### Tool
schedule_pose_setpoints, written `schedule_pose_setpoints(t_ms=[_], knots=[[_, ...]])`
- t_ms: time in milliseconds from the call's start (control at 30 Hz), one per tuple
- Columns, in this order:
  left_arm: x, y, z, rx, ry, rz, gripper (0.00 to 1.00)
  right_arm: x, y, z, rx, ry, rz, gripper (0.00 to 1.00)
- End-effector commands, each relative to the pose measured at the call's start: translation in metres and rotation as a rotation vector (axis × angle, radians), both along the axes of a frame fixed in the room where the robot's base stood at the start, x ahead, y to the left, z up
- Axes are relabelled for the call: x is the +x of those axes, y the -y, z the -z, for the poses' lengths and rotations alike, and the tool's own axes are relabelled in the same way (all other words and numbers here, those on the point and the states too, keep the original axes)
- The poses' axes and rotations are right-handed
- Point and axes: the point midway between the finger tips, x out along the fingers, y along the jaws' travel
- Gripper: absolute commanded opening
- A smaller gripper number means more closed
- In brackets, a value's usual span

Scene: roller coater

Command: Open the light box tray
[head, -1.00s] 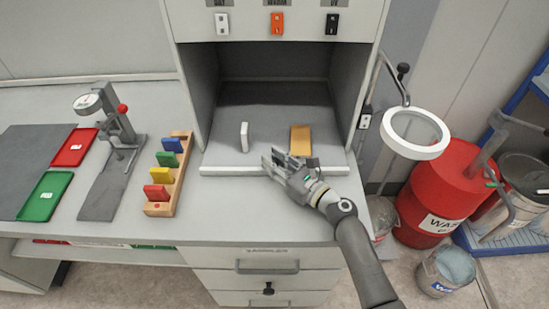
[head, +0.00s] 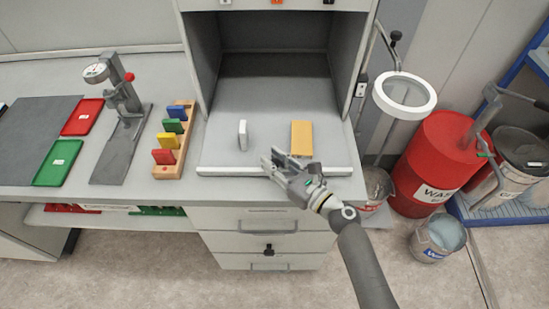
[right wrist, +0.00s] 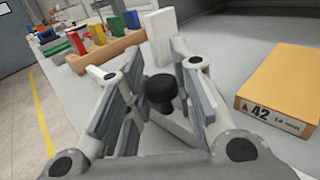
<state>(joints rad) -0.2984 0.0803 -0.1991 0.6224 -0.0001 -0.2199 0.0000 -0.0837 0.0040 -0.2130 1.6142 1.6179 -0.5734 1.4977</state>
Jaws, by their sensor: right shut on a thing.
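The light box (head: 270,50) stands open at the front on the bench. Its grey tray (head: 270,110), with a white front strip (head: 230,171), sticks out in front of the box walls. A white block (head: 242,135) stands and an orange-yellow box (head: 301,138) lies on the tray. My right gripper (head: 277,163) is at the middle of the front strip. In the right wrist view, a black knob (right wrist: 160,90) is between its fingers, and it is shut on that knob. My left gripper is not in view.
A wooden rack of coloured blocks (head: 174,140) and a gauge stand (head: 125,105) are left of the tray. A ring lamp (head: 404,91) hangs at the right. A red waste drum (head: 430,165) and a bucket (head: 437,240) stand on the floor. Drawers (head: 265,240) are below the bench.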

Motion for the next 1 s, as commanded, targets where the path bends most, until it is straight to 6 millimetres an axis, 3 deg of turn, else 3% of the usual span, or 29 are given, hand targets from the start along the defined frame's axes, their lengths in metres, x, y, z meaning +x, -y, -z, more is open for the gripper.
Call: schedule_pose_setpoints(t_ms=[133,167,300,667,1000], knots=[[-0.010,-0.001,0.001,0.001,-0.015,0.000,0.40,0.000,0.000,0.000,0.002,-0.001,0.000,0.00],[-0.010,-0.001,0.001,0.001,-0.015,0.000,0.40,0.000,0.000,0.000,0.002,-0.001,0.000,0.27],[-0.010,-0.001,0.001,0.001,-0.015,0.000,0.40,0.000,0.000,0.000,0.002,-0.001,0.000,0.44],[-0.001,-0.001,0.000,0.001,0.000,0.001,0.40,-0.002,0.003,0.000,0.001,-0.001,0.000,0.44],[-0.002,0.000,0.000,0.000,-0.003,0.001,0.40,-0.046,0.046,0.001,-0.001,-0.003,0.000,0.44]])
